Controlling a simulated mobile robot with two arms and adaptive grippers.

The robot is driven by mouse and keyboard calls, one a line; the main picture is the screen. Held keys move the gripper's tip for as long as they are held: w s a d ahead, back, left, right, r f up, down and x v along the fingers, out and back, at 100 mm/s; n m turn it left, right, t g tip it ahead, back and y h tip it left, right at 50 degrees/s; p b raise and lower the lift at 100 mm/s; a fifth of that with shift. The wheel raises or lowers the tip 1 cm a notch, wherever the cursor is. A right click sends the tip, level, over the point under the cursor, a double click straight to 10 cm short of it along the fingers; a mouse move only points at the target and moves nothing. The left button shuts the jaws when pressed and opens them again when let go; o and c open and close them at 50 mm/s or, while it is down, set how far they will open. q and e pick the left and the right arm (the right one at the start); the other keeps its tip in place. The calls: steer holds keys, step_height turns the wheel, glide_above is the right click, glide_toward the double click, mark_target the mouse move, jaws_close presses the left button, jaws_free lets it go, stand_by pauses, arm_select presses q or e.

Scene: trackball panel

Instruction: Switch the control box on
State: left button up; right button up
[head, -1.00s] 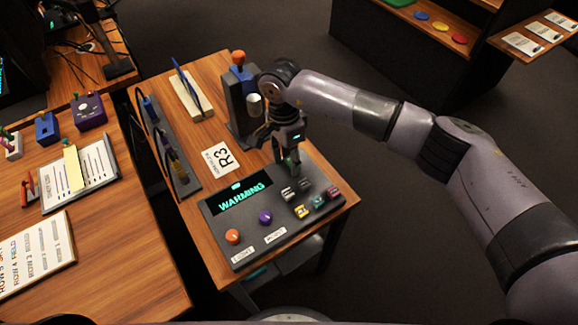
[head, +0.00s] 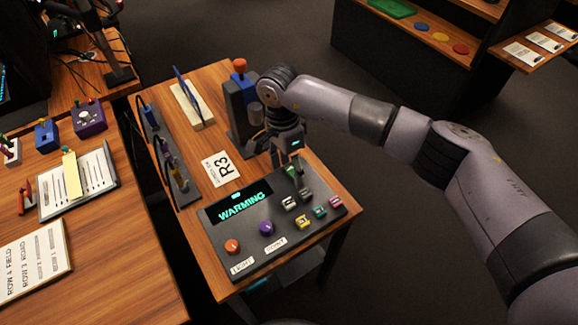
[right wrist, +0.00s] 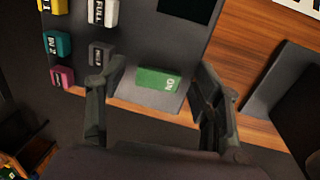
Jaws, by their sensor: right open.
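The dark grey control box (head: 241,247) lies on a wooden table, and its screen (head: 241,201) reads WARMING in teal. A green switch (head: 291,171) stands at its far edge; in the right wrist view the green switch (right wrist: 158,79) is marked ON. My right gripper (head: 290,158) is open just above that far edge. In the right wrist view its two fingers (right wrist: 157,85) stand apart on either side of the green switch, with gaps between. My left gripper is out of view.
The box also bears an orange knob (head: 232,246), a purple knob (head: 266,228) and several small coloured keys. A dark stand with an orange-topped lever (head: 239,66) is close behind my right gripper. An R3 card (head: 221,168) lies left of the box.

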mark_target(285, 168)
step_height(285, 168, up, 12)
steer(key=w+a, duration=0.1)
steer(key=shift+w, duration=0.25)
steer(key=shift+f, duration=0.15)
stand_by(0.5)
